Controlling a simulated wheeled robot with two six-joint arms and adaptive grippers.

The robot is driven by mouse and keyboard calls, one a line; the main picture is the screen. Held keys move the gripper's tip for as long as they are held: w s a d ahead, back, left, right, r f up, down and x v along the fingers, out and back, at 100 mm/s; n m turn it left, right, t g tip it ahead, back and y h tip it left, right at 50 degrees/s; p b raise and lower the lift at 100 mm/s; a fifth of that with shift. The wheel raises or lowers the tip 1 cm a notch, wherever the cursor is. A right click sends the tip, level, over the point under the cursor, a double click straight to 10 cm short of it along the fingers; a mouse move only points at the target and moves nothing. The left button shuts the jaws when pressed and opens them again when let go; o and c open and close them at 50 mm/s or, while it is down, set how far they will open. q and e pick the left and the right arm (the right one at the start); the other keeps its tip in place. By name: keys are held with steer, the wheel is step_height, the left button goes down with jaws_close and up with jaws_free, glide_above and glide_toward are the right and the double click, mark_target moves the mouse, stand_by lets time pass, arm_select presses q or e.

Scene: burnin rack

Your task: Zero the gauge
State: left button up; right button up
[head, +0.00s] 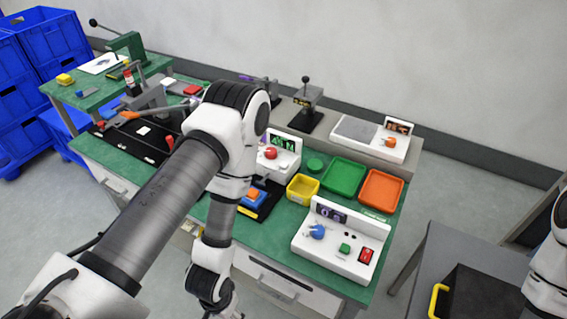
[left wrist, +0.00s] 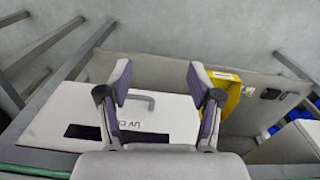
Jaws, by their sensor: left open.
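Several units with displays stand on the green bench; I cannot tell which is the gauge. A white unit with a green display (head: 283,144) and a red knob (head: 271,153) stands behind my left arm, partly hidden. My left gripper (left wrist: 158,82) is open and empty, below the bench top.
In the left wrist view a white panel with a handle (left wrist: 135,103) and a yellow object (left wrist: 228,88) lie beyond the fingers. Yellow (head: 303,188), green (head: 343,178) and orange (head: 381,190) trays sit mid-bench. A lever stand (head: 306,105) is behind. A grey table (head: 470,250) is at right.

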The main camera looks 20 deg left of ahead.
arm_select(q)
jaws_close()
stand_by(1.1)
